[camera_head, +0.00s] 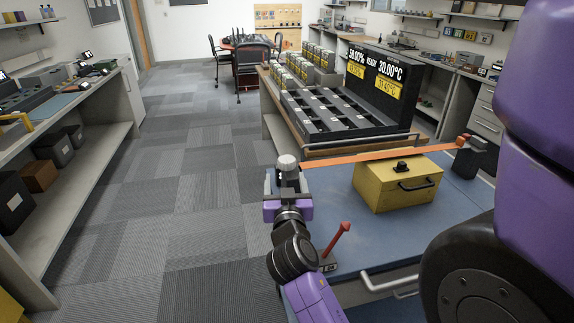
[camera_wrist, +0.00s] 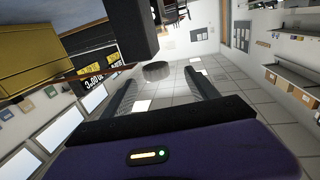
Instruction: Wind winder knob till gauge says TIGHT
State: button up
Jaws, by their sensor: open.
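My gripper (camera_head: 287,184) is open at the left edge of the blue bench. A pale grey round knob (camera_head: 288,162), apparently the winder knob, shows at its fingertips. In the wrist view the knob (camera_wrist: 157,71) lies between and just ahead of the spread fingers, beside a dark block (camera_wrist: 128,32). I cannot tell whether either finger touches it. An orange strap (camera_head: 385,153) runs from near the knob past the yellow box (camera_head: 397,182) to a red-topped dark post (camera_head: 470,148). No gauge reading is legible; most of the winder is hidden behind my gripper.
A red lever (camera_head: 338,240) stands on the bench close to the right of my arm. A black slotted rack (camera_head: 340,118) with a display board (camera_head: 380,80) stands behind the strap. The carpeted floor (camera_head: 190,190) to the left is clear.

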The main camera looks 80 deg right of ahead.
aim_at(286, 169)
jog(key=shift+g, duration=0.3)
jog(key=x, duration=0.2)
jog(key=p+x, duration=0.1)
jog(key=x, duration=0.5)
jog(key=shift+s+d+r, duration=0.3)
jog(key=shift+d+r, duration=0.05)
jog(key=shift+r, duration=0.05)
jog(key=c, duration=1.4)
jog(key=shift+o, duration=0.2)
jog(key=shift+f+m+g+b, duration=0.2)
jog(key=shift+m+g+b, duration=0.15)
jog(key=shift+b, duration=0.3)
